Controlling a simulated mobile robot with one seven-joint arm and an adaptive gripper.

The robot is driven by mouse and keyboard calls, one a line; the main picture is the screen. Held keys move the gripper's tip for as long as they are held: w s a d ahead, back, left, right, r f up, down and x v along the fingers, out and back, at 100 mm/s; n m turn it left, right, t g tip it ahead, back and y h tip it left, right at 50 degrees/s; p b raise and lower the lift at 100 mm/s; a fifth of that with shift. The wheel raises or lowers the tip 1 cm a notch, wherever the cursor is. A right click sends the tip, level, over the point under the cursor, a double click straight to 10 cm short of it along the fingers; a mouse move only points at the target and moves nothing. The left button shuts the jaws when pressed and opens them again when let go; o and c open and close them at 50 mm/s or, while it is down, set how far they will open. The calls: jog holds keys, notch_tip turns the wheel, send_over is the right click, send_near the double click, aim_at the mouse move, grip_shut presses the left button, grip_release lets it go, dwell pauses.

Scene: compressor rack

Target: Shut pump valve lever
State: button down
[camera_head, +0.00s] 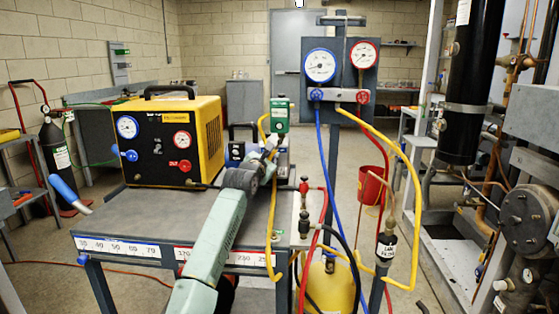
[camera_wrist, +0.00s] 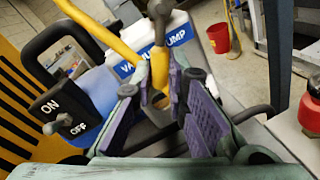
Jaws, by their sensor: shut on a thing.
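In the head view the pump (camera_head: 237,150) stands on the cart, partly hidden behind my arm. A yellow upright piece with a dark stem, seemingly the pump valve lever (camera_wrist: 159,68), stands between my purple finger pads. My gripper (camera_wrist: 162,98) is shut on this piece. In the head view my gripper (camera_head: 270,147) is at the pump, small and partly hidden by its own wrist. The lever cannot be made out there.
A yellow hose (camera_wrist: 112,40) passes close by the fingers. An ON/OFF switch (camera_wrist: 62,108) is at left. The yellow recovery machine (camera_head: 178,140) stands left on the cart (camera_head: 150,215). The gauge manifold (camera_head: 340,75) and its hoses hang at right.

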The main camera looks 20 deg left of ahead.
jog(key=shift+s+a+r+m+g+y+b, duration=0.1)
jog(key=shift+a+r+m+g+y+b, duration=0.25)
jog(key=shift+r+m, duration=0.95)
jog(key=shift+s+a+r+m+g+y+b, duration=0.25)
jog(key=shift+a+r+m+y, duration=0.2)
jog(key=shift+m, duration=1.7)
jog(key=shift+a+r+m+g+y+b, duration=0.35)
jog(key=shift+r+m, duration=0.5)
jog(key=shift+m, duration=0.9)
jog(key=c, duration=1.9)
grip_release()
jog(key=v, duration=1.2)
jog(key=shift+a+r, duration=0.1)
